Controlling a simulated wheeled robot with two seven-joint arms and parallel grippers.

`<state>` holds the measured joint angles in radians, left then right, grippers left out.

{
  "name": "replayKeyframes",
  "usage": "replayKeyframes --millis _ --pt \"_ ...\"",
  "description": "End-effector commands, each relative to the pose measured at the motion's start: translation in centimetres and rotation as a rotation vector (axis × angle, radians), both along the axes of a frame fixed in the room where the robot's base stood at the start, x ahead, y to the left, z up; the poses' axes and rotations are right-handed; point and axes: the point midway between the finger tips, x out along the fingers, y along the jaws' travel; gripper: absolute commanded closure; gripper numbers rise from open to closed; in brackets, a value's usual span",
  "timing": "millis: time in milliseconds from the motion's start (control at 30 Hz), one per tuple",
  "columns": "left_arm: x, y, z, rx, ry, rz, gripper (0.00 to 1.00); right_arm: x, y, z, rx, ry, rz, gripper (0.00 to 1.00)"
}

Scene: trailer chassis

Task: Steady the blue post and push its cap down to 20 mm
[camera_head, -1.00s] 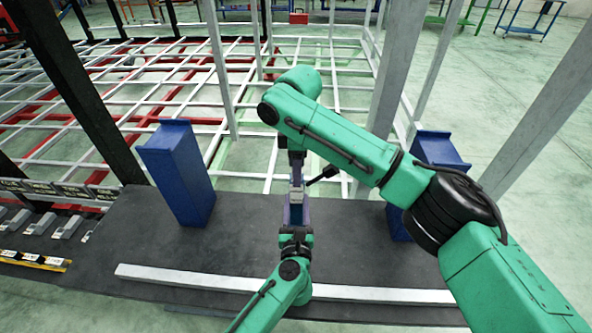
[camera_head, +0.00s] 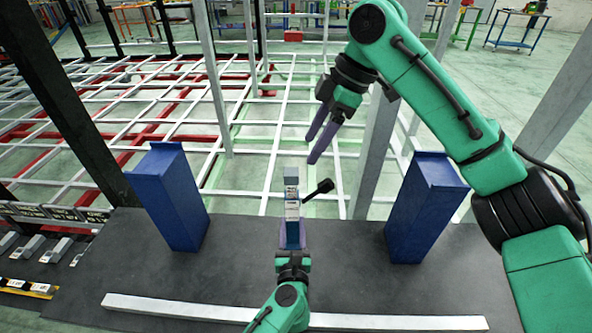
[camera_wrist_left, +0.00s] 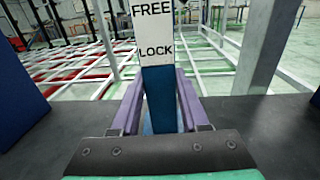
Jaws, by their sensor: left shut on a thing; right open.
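The small blue post (camera_wrist_left: 159,100) stands upright between two large blue blocks. Its grey cap (camera_head: 291,177) is on top, with a white band (camera_wrist_left: 156,50) lettered FREE and LOCK below it. A black-knobbed lever (camera_head: 325,186) sticks out to the right. My left gripper (camera_head: 292,240) is shut on the post from the near side, low down, with a purple finger on each side in the left wrist view. My right gripper (camera_head: 318,145) is open and empty, above and to the right of the cap and apart from it.
Large blue blocks stand at left (camera_head: 175,197) and right (camera_head: 420,210) on the dark bench top (camera_head: 345,260). A long white bar (camera_head: 200,308) lies along the front edge. Grey upright columns (camera_head: 372,150) and a white-and-red frame (camera_head: 190,120) are behind.

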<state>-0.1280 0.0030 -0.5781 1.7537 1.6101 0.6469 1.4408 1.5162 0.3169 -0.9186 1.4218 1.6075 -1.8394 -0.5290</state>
Motion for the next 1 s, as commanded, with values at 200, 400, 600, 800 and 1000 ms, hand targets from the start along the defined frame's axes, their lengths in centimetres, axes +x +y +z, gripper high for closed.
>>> replayKeyframes --millis 200,400,600,800,1000 --pt "0.1 0.0 0.4 -0.001 -0.006 -0.001 1.0 0.0 2.2 -5.2 -0.002 0.0 0.001 0.28" --pt "0.1 -0.1 0.5 0.0 -0.008 -0.002 1.0 0.0 3.5 -8.3 -0.002 -0.001 0.001 0.28" --pt "0.1 -0.1 0.5 0.001 -0.01 -0.002 1.0 0.0 3.7 -8.8 -0.001 -0.001 0.002 0.28" --pt "0.1 -0.1 0.6 0.0 -0.01 -0.002 1.0 0.0 3.7 -8.7 -0.001 -0.001 0.002 0.69" --pt "0.1 -0.1 0.5 0.0 -0.009 -0.002 1.0 0.0 3.7 -8.7 -0.001 -0.001 0.002 1.0"
